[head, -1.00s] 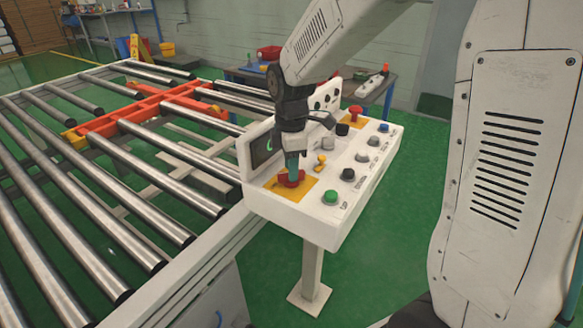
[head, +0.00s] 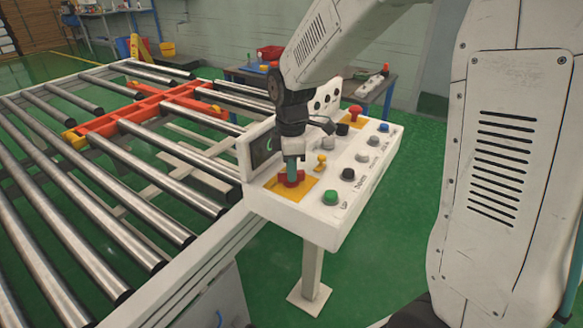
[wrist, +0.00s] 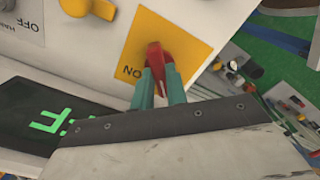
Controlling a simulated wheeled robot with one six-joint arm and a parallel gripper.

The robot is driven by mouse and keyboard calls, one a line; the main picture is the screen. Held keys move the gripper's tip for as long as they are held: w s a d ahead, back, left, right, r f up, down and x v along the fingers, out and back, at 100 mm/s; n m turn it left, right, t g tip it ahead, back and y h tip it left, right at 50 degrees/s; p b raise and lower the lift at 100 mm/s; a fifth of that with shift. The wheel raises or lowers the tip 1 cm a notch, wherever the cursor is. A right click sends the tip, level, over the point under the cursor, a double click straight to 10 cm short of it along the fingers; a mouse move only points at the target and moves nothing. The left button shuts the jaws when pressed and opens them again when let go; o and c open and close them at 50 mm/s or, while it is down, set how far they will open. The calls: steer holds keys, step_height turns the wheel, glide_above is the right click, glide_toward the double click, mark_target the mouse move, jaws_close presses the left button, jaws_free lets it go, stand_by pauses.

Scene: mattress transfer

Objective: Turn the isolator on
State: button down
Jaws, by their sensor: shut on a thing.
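The isolator is a red handle (head: 296,181) on a yellow plate (head: 307,185), at the near left corner of the white control box. In the wrist view the red handle (wrist: 158,58) stands between the teal fingers of my gripper (wrist: 160,80), which is shut on it. The yellow plate (wrist: 190,45) shows the word ON, upside down, beside the handle. My gripper (head: 291,172) points down onto the handle in the head view. The fingers hide part of the handle.
The control box (head: 290,212) also carries a green button (head: 331,197), black and grey knobs, a yellow switch (head: 321,160) and a red mushroom button (head: 355,112). A screen (wrist: 45,125) lies close to the gripper. The roller conveyor (head: 110,190) with an orange frame is at left.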

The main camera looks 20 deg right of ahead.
steer(key=m, duration=0.8)
steer(key=shift+m, duration=0.3)
steer(key=m, duration=0.4)
steer(key=shift+m, duration=2.3)
steer(key=c, duration=1.4)
jaws_free()
steer(key=shift+r, duration=0.15)
step_height(320, 180, up, 8)
steer(key=shift+f, duration=0.2)
